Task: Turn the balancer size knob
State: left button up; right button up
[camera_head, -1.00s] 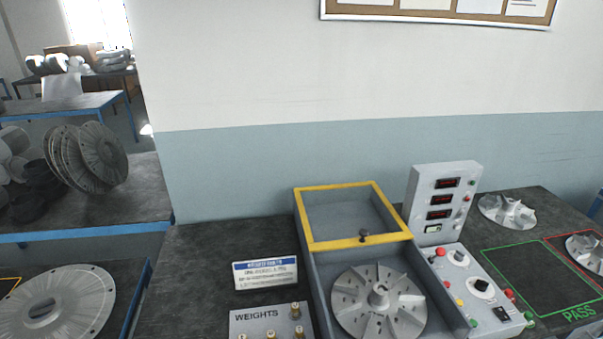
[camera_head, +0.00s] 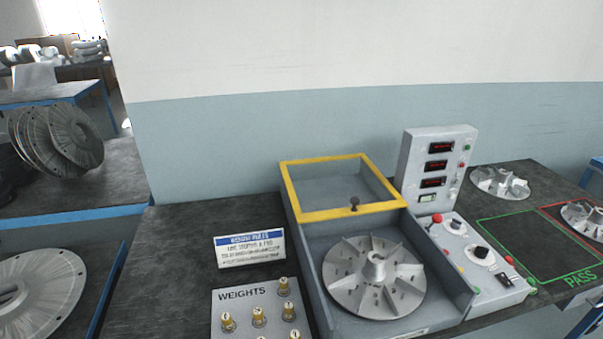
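The balancer's grey control panel (camera_head: 453,252) is at the right of the bench, sloping toward me. A larger black knob (camera_head: 482,252) sits on a white plate at its middle, and a smaller dark knob (camera_head: 456,225) sits higher up. Their labels are too small to read, so I cannot tell which one sets size. A red button (camera_head: 437,218) is at the panel's upper left, and a dark switch (camera_head: 504,280) is near its lower end. Neither of my grippers is in view, and nothing touches the knobs.
A bladed impeller (camera_head: 345,272) sits in the balancer, left of the panel. Its yellow-framed cover (camera_head: 300,214) is behind the impeller. A display box (camera_head: 411,165) stands behind the panel. Weights (camera_head: 258,316) and a sign (camera_head: 250,249) are left. The green PASS area (camera_head: 540,250) is empty.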

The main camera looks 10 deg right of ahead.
aim_at(481, 251)
jog(key=z, duration=1.4)
